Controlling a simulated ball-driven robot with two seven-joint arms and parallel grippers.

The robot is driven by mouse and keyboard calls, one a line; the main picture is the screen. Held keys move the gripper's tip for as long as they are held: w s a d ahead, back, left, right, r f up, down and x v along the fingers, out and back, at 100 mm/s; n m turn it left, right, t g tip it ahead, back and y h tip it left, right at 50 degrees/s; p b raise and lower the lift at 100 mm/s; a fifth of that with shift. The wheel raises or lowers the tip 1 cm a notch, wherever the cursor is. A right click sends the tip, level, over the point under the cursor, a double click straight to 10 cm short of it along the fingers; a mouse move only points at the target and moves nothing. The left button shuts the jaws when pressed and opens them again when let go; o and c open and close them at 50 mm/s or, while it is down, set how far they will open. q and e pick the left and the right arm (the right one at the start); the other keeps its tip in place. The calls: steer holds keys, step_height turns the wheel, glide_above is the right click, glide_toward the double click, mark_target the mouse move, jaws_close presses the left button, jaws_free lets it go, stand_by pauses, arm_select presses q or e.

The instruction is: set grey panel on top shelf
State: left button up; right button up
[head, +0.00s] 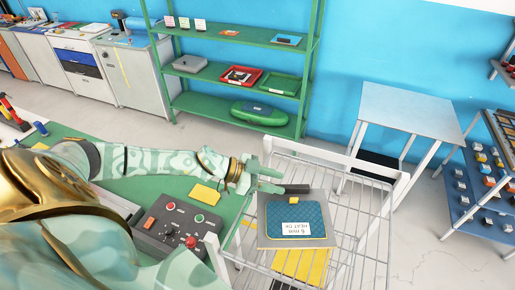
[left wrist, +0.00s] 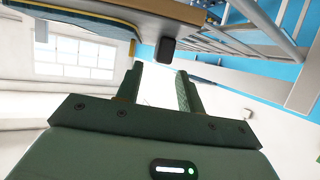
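A grey panel (head: 262,237) with a blue quilted pad and a white label on it lies on the wire cart (head: 375,230). A dark bar-shaped handle (head: 298,189) is at its far edge. My left gripper (head: 272,180) is at the handle's left end, its fingers apart and empty. In the left wrist view, the open left gripper (left wrist: 160,80) points at the dark handle end (left wrist: 168,48), just beyond the fingertips. The green shelf unit (head: 309,60) stands behind; its top shelf (head: 240,35) holds several small cards and a blue-framed item. My right gripper is out of view.
A white table (head: 408,108) stands right of the shelf. A control box (head: 175,222) lies on the green bench.

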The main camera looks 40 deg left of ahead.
arm_select(q)
steer(key=b+v, duration=0.1)
steer(key=v, duration=0.6)
steer(key=shift+s+a, duration=0.3)
steer(key=shift+s+a+r, duration=0.2)
steer(key=shift+a+r, duration=0.2)
